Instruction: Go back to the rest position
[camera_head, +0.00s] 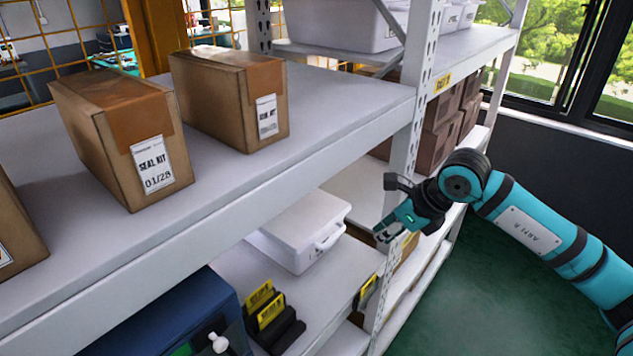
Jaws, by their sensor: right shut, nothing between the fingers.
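My right arm comes in from the right in the head view, teal and black, with its wrist bent near the shelf upright. My right gripper (388,232) points down and to the left, in front of the shelf's upright post. It is shut and holds nothing. It is to the right of a white lidded box (300,230) on the lower shelf, and appears apart from it. My left gripper is not in view.
The grey shelf rack (330,105) bears cardboard boxes, one labelled SEAL KIT (130,140). A blue case (175,315) and black items with yellow labels (268,308) are lower down. Green floor (480,290) lies open below my right arm. A window (535,50) is at the back right.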

